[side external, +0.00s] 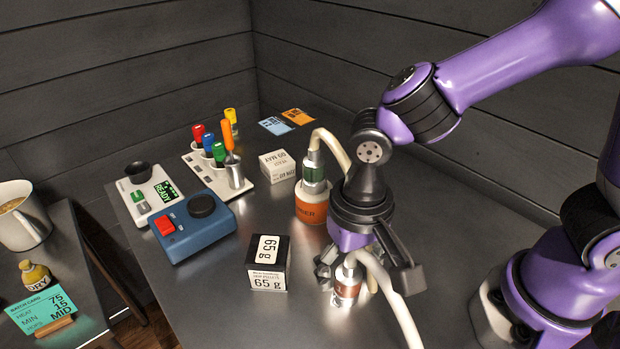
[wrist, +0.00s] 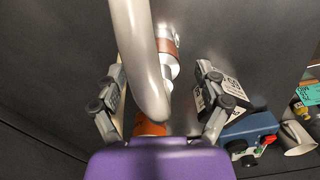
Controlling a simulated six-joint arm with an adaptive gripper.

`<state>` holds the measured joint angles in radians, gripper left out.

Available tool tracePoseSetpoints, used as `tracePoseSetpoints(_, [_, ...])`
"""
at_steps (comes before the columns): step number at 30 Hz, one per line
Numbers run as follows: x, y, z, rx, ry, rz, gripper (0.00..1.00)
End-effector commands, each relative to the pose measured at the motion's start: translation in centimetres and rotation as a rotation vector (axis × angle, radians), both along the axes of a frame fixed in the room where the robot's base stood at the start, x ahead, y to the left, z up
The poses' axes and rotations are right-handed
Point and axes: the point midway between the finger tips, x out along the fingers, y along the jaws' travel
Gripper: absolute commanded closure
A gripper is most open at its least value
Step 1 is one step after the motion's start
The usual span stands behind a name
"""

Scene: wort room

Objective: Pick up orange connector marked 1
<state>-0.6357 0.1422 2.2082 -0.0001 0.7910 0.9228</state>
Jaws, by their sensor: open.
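The orange connector (side external: 347,284) is a short metal cylinder with an orange-brown band, on the end of a pale hose, low on the metal table. Its number cannot be read. It also shows in the wrist view (wrist: 169,46), partly behind the hose. My gripper (side external: 342,266) is directly over and around the connector, pointing down. In the wrist view my gripper (wrist: 160,75) has its two fingers apart, with the hose and connector between them. I see no finger clearly touching the connector.
A green-banded connector (side external: 314,173) with a hose stands on an orange base (side external: 311,206) just behind my gripper. A black 65 g box (side external: 267,278) stands close to the left. A blue control box (side external: 196,229) and tool rack (side external: 242,172) are farther left. A white box (side external: 278,166) stands behind.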

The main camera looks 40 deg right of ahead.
Motion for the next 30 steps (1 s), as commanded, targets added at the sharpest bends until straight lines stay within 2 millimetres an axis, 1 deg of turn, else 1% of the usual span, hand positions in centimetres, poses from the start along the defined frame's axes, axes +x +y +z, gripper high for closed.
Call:
tracePoseSetpoints(1, [0.1, -0.1, -1.0, -0.004, 0.006, -0.001, 0.17])
tracePoseSetpoints(3, [0.2, 0.0, -2.1, -0.004, 0.005, -0.001, 0.17])
tracePoseSetpoints(6, [0.2, 0.0, -3.1, -0.003, 0.004, 0.000, 0.17])
tracePoseSetpoints(9, [0.2, 0.0, -3.4, 0.000, 0.000, 0.000, 0.17])
tracePoseSetpoints(14, [0.2, 0.0, -3.4, 0.000, 0.000, 0.000, 0.17])
tracePoseSetpoints(15, [0.2, 0.0, -3.4, 0.000, 0.000, 0.000, 0.37])
tracePoseSetpoints(17, [0.2, 0.0, -3.4, 0.000, 0.000, 0.000, 0.67])
tracePoseSetpoints(18, [0.2, 0.0, -3.4, 0.000, 0.000, 0.001, 0.87])
tracePoseSetpoints(19, [0.2, 0.0, -3.4, 0.000, 0.000, 0.001, 0.98])
tracePoseSetpoints(20, [0.2, 0.0, -3.4, 0.000, 0.000, 0.001, 0.99])
tracePoseSetpoints(30, [0.2, 0.0, -3.5, 0.000, 0.001, 0.002, 0.95])
